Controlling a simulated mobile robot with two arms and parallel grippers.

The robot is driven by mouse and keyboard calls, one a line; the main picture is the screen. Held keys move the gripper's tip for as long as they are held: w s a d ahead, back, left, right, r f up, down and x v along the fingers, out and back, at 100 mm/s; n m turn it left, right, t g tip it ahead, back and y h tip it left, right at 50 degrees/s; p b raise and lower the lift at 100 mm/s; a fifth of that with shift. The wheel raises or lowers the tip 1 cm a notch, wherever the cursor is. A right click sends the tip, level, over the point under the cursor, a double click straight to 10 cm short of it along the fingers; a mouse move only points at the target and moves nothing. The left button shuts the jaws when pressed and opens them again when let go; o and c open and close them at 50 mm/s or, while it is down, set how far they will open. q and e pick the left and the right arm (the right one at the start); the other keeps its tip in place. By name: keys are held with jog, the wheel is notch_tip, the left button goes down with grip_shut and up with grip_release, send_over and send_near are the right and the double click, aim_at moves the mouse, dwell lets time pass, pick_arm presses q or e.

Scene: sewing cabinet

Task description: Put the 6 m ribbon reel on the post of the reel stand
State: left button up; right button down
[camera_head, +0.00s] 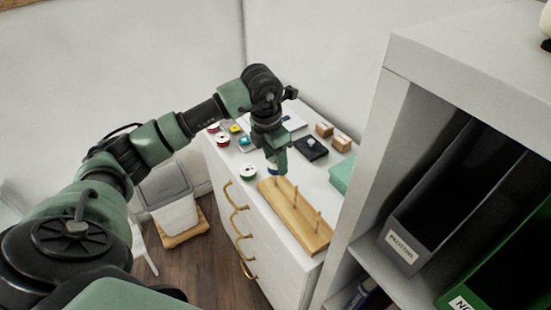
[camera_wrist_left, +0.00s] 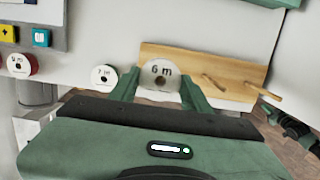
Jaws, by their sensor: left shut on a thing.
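The 6 m ribbon reel (camera_wrist_left: 160,75) is between the fingers of my left gripper (camera_wrist_left: 158,88), which is shut on it; its white face with "6 m" shows in the left wrist view. Two posts (camera_head: 295,196) stand free; the end nearest the reel is partly hidden. My right gripper is out of view.
A black box (camera_head: 311,148), small wooden blocks (camera_head: 342,143) and a teal box (camera_head: 342,174) are behind. A grey shelf (camera_head: 365,170) rises close on the right.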

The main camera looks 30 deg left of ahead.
pick_arm(q)
jog(key=shift+f+b, duration=1.25)
jog(key=shift+f, duration=0.15)
jog(key=o, duration=1.4)
jog(key=shift+r, duration=0.1)
jog(key=shift+r, duration=0.35)
jog(key=r, duration=0.2)
jog(key=r+b, duration=0.1)
jog(key=r, duration=0.1)
jog(key=s+r+b, duration=0.1)
jog(key=r, duration=0.2)
jog(key=shift+a, duration=0.25)
jog(key=shift+f, duration=0.1)
